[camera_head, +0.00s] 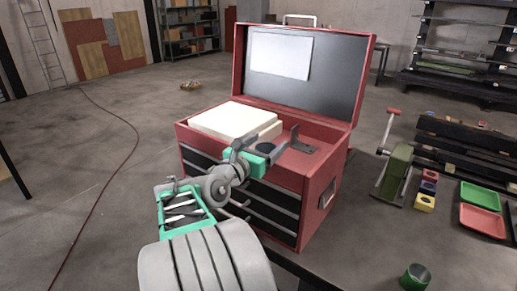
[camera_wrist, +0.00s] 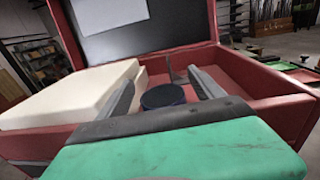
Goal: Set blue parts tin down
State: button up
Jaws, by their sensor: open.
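The blue parts tin (camera_head: 265,147) looks dark navy and round. It also shows in the wrist view (camera_wrist: 163,97), upright between the two fingers of my gripper (camera_wrist: 164,88). It is in the open top of the red toolbox (camera_head: 316,157), beside the white block. My gripper (camera_head: 261,149) is open, with a visible gap on the tin's right side in the wrist view. The tin's lower part is hidden behind my gripper's dark and green body, so I cannot tell what its base touches.
A white block (camera_head: 236,121) fills the toolbox's left side. A dark bracket (camera_head: 300,143) stands right of the tin. The raised lid (camera_head: 305,75) closes off the back. A green tin (camera_head: 416,277), a red tray (camera_head: 482,221) and a green tray (camera_head: 482,197) lie at right.

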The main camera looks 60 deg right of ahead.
jog(key=w+a+b, duration=0.1)
jog(key=a+b, duration=0.1)
jog(key=a, duration=1)
jog(key=w+a+f+m+t+y, duration=0.7)
jog(key=w+a+f+m+y, duration=0.3)
jog(key=w+a+f, duration=0.4)
jog(key=s+a+f+m+y, duration=0.1)
jog(key=a+m+y, duration=0.1)
jog(key=a, duration=0.5)
jog(key=s+a+f+m+g+y, duration=0.1)
jog(key=s+a+f+m+y, duration=0.1)
jog(key=a, duration=0.6)
jog(key=s+a+f+m+y, duration=0.2)
jog(key=a+m+y, duration=0.1)
jog(key=a, duration=0.5)
jog(key=shift+f+g+y, duration=0.2)
jog(key=shift+g+y, duration=0.2)
jog(key=shift+y, duration=0.1)
jog(key=shift+c, duration=0.6)
